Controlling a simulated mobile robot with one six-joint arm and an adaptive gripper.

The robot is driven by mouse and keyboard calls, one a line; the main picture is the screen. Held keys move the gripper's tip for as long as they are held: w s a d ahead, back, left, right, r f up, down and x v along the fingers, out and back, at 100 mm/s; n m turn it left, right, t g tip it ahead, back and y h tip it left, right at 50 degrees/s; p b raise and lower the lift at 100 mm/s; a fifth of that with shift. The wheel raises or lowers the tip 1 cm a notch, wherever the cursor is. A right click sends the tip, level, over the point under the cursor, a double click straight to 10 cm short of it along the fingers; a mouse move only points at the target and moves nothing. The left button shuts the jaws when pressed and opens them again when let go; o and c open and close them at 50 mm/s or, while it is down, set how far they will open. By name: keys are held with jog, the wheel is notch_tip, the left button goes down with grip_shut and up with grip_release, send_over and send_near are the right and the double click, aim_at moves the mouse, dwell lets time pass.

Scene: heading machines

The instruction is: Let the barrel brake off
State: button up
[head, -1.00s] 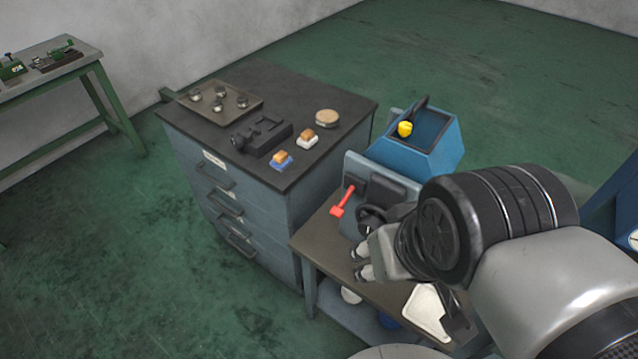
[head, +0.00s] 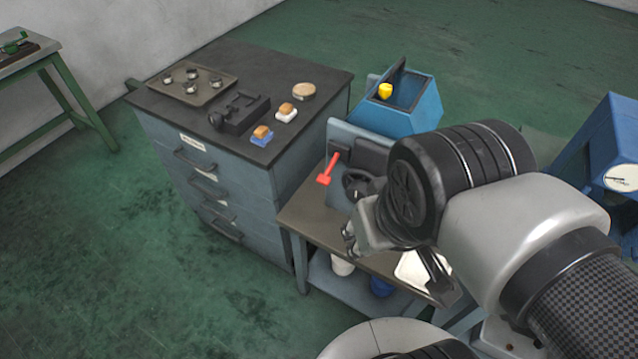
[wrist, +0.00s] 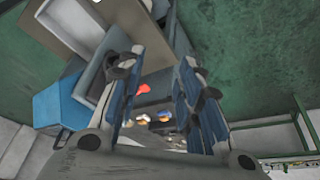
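A red lever (head: 328,168) stands out from the grey panel (head: 342,140) of a blue-hoppered machine on a low bench. In the wrist view a small red patch (wrist: 144,89) shows between my fingers, apparently the lever's end. A dark handwheel (head: 358,184) sits right of the lever, partly hidden by my arm. My gripper (head: 350,238) is in front of the machine, below and slightly right of the lever in the picture, apart from it. In the wrist view my gripper (wrist: 158,78) has its fingers spread with nothing between them.
A blue hopper (head: 415,110) holds a yellow item (head: 385,91). A grey drawer cabinet (head: 225,190) to the left carries a tray (head: 205,95), a dark fixture and small blocks. The low bench (head: 305,212) bears a white tray (head: 412,268). Green floor is free at left.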

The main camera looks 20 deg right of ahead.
jog(key=w+d+f+n+g+h, duration=0.1)
jog(key=g+h, duration=0.1)
jog(key=w+d+f+n+g+h, duration=0.1)
jog(key=d+f+n, duration=0.1)
jog(key=w+d+f+n+g+h, duration=0.1)
jog(key=w+f+n+g+h, duration=0.1)
jog(key=shift+d+f+g+h+p, duration=0.25)
jog(key=shift+d+g+h+p, duration=0.05)
grip_shut()
jog(key=w+f+n+h, duration=0.5)
jog(key=w+n+h, duration=0.2)
jog(key=w, duration=0.1)
jog(key=w+a+f+n+t, duration=0.4)
jog(key=a+f+n+t, duration=0.1)
jog(key=f+n+t, duration=0.2)
jog(key=w+a+f+n+t+p, duration=0.1)
jog(key=w+a+f+n+t, duration=0.3)
jog(key=f, duration=0.6)
jog(key=a+n+t, duration=0.2)
jog(key=n+t, duration=0.1)
jog(key=t, duration=0.1)
jog(key=shift+n+h, duration=0.4)
jog(key=shift+w, duration=0.15)
